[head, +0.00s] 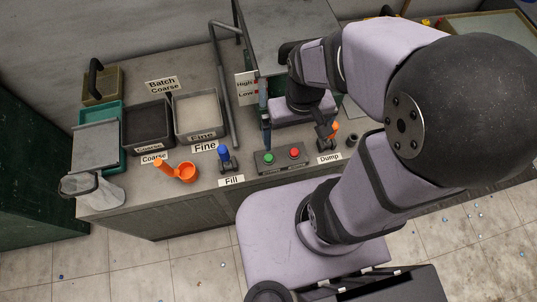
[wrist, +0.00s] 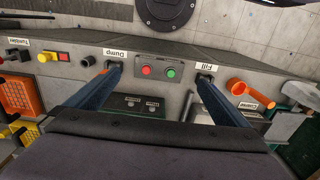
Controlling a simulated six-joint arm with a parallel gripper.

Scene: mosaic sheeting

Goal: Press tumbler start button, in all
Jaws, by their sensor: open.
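In the wrist view a Tumbler label (wrist: 18,41) stands at the far left, with a small dark part beside it. My arm hides the bench right of Dump in the head view.
An orange scoop (head: 180,171) lies left of the blue Fill valve (head: 225,158). Coarse (head: 124,124) and Fine (head: 176,121) bins stand at the back left. A black knob (wrist: 88,61) sits between the red button and Dump. An orange bin (wrist: 20,97) is at left.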

